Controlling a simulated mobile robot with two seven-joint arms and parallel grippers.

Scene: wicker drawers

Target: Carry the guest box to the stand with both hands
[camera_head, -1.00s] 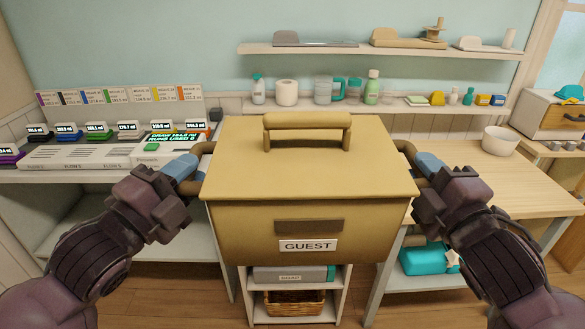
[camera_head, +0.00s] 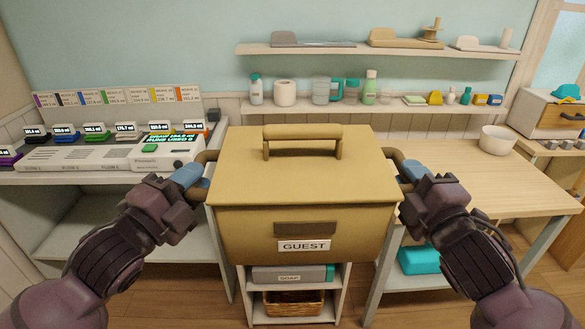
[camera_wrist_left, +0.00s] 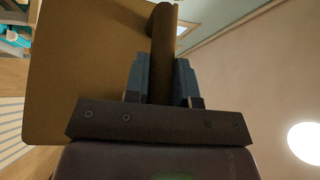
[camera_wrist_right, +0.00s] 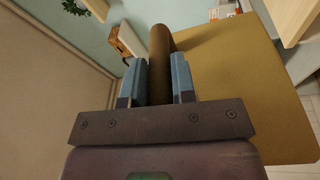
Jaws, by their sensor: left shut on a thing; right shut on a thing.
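The guest box (camera_head: 300,180) is a tan box with a lid, a brown top handle, a brown front pull and a "GUEST" label. It is level in the middle of the head view. My left gripper (camera_head: 194,175) is shut on the brown side handle at the box's left, also seen in the left wrist view (camera_wrist_left: 163,40). My right gripper (camera_head: 408,174) is shut on the right side handle, seen in the right wrist view (camera_wrist_right: 159,50). The stand (camera_head: 339,300) seems to be the white shelf unit below and behind the box; its top is hidden by the box.
A left bench (camera_head: 80,178) holds a row of labelled devices. A wooden table (camera_head: 490,185) at the right carries a white bowl (camera_head: 497,139). Wall shelves (camera_head: 400,107) with bottles and a roll run behind the box. A soap box (camera_head: 290,274) and basket (camera_head: 292,302) sit in the shelf unit.

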